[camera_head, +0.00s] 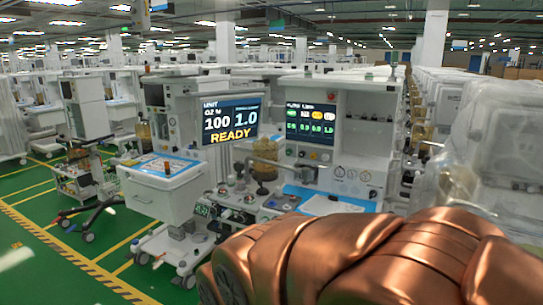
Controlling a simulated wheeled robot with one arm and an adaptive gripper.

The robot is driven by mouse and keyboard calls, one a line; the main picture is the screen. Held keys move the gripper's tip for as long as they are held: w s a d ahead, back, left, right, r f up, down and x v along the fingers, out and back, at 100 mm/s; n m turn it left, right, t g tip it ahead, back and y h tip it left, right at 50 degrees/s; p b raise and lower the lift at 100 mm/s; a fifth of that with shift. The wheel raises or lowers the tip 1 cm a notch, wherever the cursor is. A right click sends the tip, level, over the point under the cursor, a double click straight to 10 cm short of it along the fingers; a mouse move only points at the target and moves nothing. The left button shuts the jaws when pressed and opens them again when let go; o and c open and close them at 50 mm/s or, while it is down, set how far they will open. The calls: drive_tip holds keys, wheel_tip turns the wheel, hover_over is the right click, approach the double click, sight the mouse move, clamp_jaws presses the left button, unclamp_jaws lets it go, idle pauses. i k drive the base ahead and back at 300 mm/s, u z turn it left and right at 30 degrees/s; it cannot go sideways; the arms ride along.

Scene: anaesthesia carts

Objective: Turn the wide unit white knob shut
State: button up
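The wide anaesthesia unit (386,130) stands in the middle, pale grey-white, with an angled screen (231,120) reading READY and a second screen (310,122) on its upright front. Small round gauges or knobs (352,174) sit in a row low on its front panel. More small round fittings (224,188) sit lower, left of the blue-edged work surface (320,204). I cannot tell which of these is the white knob; it is too small to tell or hidden. My copper-coloured arm fills the lower right and covers the unit's lower right part. My gripper does not show.
A white drawer cart or side cabinet (164,192) with a blue-edged top stands left of the unit. A plastic-wrapped machine (490,150) stands close on the right. Green floor (30,270) with yellow lines is open at lower left. Rows of similar carts fill the back.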

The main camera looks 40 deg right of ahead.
sight(325, 157)
drive_tip(key=u, duration=0.1)
drive_tip(key=i, duration=0.8)
drive_tip(key=z, duration=0.85)
drive_tip(key=i, duration=0.7)
drive_tip(key=z, duration=0.7)
